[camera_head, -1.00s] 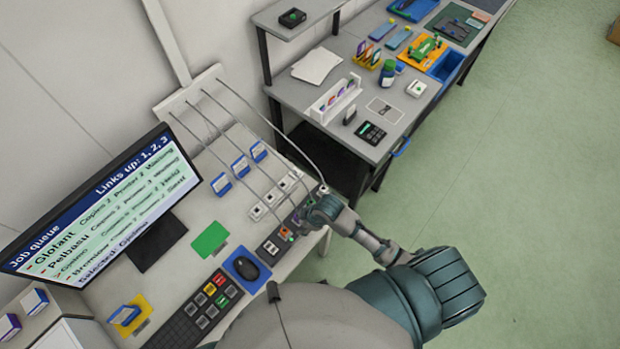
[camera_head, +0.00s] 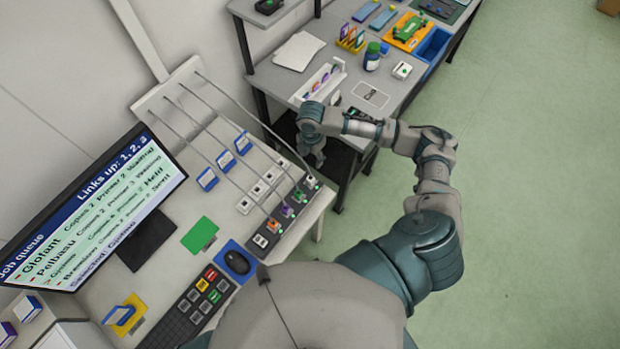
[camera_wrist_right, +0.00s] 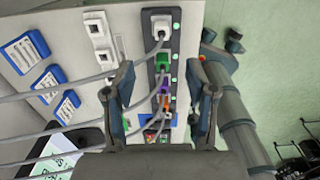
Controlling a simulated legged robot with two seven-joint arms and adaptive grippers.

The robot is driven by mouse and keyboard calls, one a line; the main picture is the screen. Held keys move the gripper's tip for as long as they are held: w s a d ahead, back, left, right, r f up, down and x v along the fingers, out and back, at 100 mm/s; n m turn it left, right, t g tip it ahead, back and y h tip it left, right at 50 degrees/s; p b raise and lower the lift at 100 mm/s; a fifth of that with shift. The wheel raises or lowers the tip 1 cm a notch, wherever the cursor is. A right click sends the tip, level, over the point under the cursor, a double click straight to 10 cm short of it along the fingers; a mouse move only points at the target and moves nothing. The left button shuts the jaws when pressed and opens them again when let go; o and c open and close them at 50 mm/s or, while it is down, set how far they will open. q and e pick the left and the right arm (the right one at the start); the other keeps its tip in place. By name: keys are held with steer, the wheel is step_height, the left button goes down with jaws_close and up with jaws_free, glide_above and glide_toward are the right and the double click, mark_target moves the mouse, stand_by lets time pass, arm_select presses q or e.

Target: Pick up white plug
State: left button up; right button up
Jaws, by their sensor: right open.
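The white plug (camera_head: 310,181) sits at the far end of a dark socket strip (camera_head: 282,229), with a grey cable. In the wrist view the white plug (camera_wrist_right: 160,25) is at the top of the strip, ahead of the fingertips. Green (camera_wrist_right: 162,60), purple (camera_wrist_right: 163,89) and orange (camera_wrist_right: 165,103) plugs follow below it. My right gripper (camera_head: 318,160) is just beyond the far end of the strip in the head view. In the wrist view the right gripper (camera_wrist_right: 162,74) is open and empty, its fingers either side of the strip. My left gripper is out of view.
Grey cables run from a wall panel (camera_head: 168,88) to the plugs. A white socket strip (camera_head: 258,190) lies alongside, with blue-framed cards (camera_head: 225,160) to its left. A grey workbench (camera_head: 280,85) stands behind.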

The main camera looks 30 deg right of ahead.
glide_toward(310, 178)
steer(key=f, duration=0.5)
steer(key=shift+w+d+f+p, duration=0.1)
steer(key=shift+w+f+p, duration=0.1)
steer(key=shift+w+p, duration=0.15)
steer(key=shift+s+f+p, duration=0.15)
steer(key=shift+f+p, duration=0.05)
steer(key=shift+f, duration=1.2)
steer(key=shift+s+f+p, duration=0.15)
steer(key=shift+f+p, duration=0.05)
steer(key=shift+f, duration=1.15)
jaws_close()
